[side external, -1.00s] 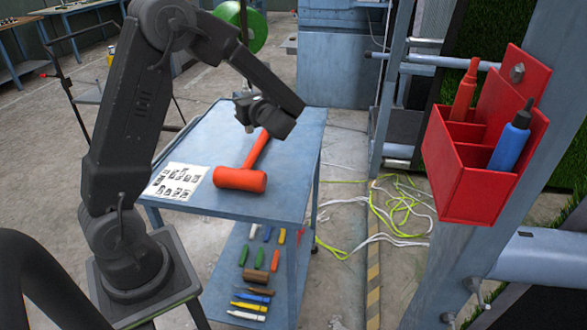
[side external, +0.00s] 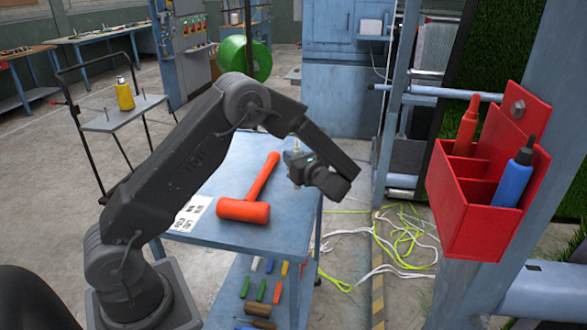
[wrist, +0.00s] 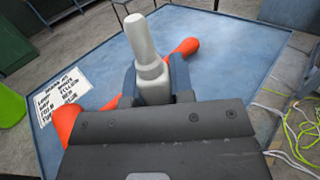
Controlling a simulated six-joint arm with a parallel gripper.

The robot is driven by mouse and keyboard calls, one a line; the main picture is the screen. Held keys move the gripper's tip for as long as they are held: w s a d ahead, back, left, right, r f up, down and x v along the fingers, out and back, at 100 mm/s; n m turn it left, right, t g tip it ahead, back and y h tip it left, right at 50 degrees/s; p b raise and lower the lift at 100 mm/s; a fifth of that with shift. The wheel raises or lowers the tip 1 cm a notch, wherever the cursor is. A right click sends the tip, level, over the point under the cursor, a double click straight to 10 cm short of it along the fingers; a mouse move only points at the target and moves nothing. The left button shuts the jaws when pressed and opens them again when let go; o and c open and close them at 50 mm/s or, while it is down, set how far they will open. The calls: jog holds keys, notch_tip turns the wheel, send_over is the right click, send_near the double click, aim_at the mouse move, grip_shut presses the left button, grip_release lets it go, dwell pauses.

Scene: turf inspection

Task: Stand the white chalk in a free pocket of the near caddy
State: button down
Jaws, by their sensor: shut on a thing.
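The white chalk (wrist: 147,50), a bottle-shaped piece with a narrower neck, stands up between my gripper's fingers (wrist: 152,82) in the wrist view. In the side view my gripper (side external: 296,158) is shut on it above the right part of the blue trolley top, and only a small pale tip of the chalk (side external: 296,143) shows. The red caddy (side external: 465,215) is fixed to a blue post at the right, well apart from my gripper. A red bottle (side external: 467,130) stands in its rear left pocket and a blue bottle (side external: 514,180) leans in a right pocket. The front left pocket looks empty; pocket bottoms are hidden.
An orange mallet (side external: 243,210) and a printed sheet (side external: 192,214) lie on the trolley top (side external: 285,228). Several coloured pieces lie on its lower shelf. Yellow and white cords (side external: 400,240) lie on the floor. The air between trolley and caddy looks clear.

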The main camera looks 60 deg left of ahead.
jog(key=shift+f, duration=1.75)
jog(key=shift+f, duration=0.2)
jog(key=c, duration=1)
grip_release()
